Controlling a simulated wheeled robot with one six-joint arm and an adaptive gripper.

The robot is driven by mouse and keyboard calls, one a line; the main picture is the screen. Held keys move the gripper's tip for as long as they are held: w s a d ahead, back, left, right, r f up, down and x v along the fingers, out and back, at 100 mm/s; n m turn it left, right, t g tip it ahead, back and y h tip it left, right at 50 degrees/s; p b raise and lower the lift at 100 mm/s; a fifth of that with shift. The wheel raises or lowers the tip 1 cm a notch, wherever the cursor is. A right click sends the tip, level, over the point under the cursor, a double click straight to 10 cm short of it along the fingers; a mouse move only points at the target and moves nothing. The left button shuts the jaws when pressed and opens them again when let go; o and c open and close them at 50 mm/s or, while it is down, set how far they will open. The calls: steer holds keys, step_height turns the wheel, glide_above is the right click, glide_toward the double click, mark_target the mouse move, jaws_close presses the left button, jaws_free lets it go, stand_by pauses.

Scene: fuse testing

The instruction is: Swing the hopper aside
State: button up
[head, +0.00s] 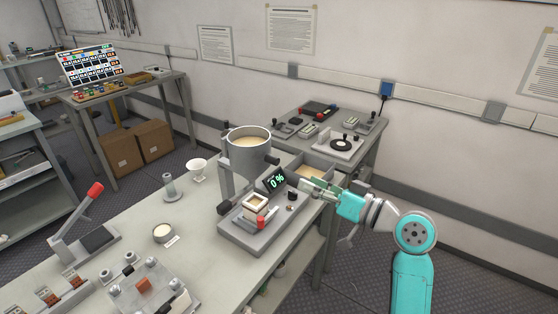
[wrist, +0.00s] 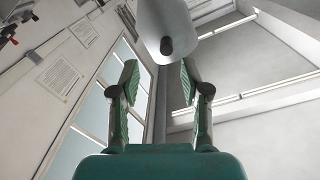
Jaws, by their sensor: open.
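The hopper (head: 248,158) is a grey cylinder holding pale powder, carried on a grey stand above a machine base (head: 240,236) on the bench. A dark knob (head: 272,160) sticks out from its right side. My gripper (head: 309,187) is at the right of the stand, below and to the right of the knob, apart from the hopper. In the wrist view my gripper (wrist: 159,78) is open and empty, with green-padded fingers. A pale rounded body, apparently the hopper (wrist: 190,22), shows beyond the fingertips, with its dark knob (wrist: 167,46) between and above them.
A display (head: 275,180) reading 0 % and a small square cup (head: 255,203) are on the machine base, close to my gripper. A tray of powder (head: 311,172) lies behind my gripper. A white funnel (head: 197,168) and a round dish (head: 163,233) stand left on the bench.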

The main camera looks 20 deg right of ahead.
mark_target(278, 162)
steer(key=shift+n+y, duration=0.4)
steer(key=shift+n, duration=0.1)
steer(key=x, duration=0.3)
steer(key=r+x, duration=0.1)
steer(key=x, duration=0.3)
steer(key=r+x, duration=0.1)
steer(key=x, duration=0.2)
steer(key=shift+w, duration=0.4)
jaws_close()
